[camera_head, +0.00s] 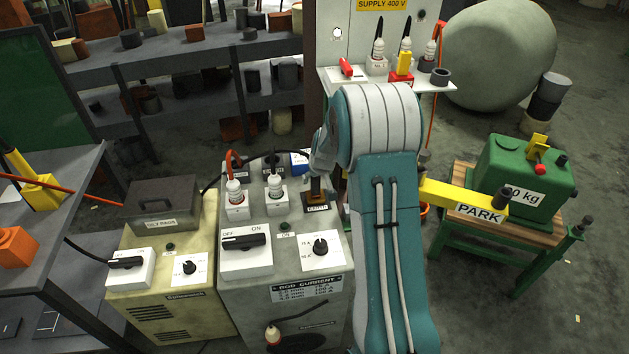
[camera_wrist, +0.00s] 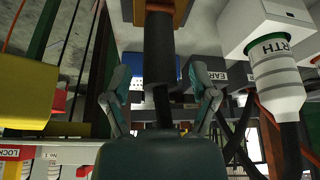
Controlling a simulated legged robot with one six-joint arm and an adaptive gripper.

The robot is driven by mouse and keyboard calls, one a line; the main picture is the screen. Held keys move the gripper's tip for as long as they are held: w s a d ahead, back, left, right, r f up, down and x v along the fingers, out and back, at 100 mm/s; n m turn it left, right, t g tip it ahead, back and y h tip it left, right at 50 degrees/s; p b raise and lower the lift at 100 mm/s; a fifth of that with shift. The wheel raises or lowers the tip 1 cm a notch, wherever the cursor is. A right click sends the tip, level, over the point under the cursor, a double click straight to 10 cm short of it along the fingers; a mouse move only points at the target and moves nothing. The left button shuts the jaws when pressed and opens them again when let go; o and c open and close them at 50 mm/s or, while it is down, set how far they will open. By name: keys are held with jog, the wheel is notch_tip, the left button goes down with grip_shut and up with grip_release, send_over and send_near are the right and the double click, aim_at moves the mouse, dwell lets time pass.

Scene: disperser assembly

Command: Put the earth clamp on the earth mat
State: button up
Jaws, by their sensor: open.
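An upright dark piece with an orange upper part (camera_head: 316,186) stands on the grey welding cabinet behind a small label; it may be the earth clamp, but I cannot read it surely. My gripper (camera_head: 321,160) is beside it, partly hidden by my arm. In the wrist view my gripper (camera_wrist: 158,74) has its two fingers apart. A black shaft (camera_wrist: 160,50) with an orange-brown end runs between them, with gaps on both sides. A blue dotted surface (camera_wrist: 140,68) shows behind it. I cannot tell which thing is the earth mat.
White sockets with plugs (camera_head: 235,198) and a large OFF/ON switch (camera_head: 245,250) crowd the cabinet top. A supply panel shelf (camera_head: 345,84) stands behind. A yellow PARK bar (camera_head: 460,198) and a green weight (camera_head: 520,175) are right. A white socket (camera_wrist: 270,28) is close in the wrist view.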

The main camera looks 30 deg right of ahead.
jog(key=s+a+r, duration=0.3)
jog(key=s+r, duration=0.2)
jog(key=r, duration=0.3)
jog(key=s+a+r, duration=0.3)
jog(key=s+r, duration=0.2)
jog(key=r, duration=0.4)
jog(key=s+a+r, duration=0.2)
jog(key=s+a, duration=0.1)
jog(key=s, duration=0.5)
jog(key=s+a+r, duration=0.2)
jog(key=s+a, duration=0.2)
jog(key=s, duration=0.4)
jog(key=s+a+r+n, duration=0.1)
jog(key=s+a+r, duration=0.2)
jog(key=s, duration=0.5)
jog(key=shift+a+t, duration=0.4)
jog(key=shift+a, duration=0.1)
jog(key=shift+c, duration=1.2)
jog(key=shift+a, duration=0.1)
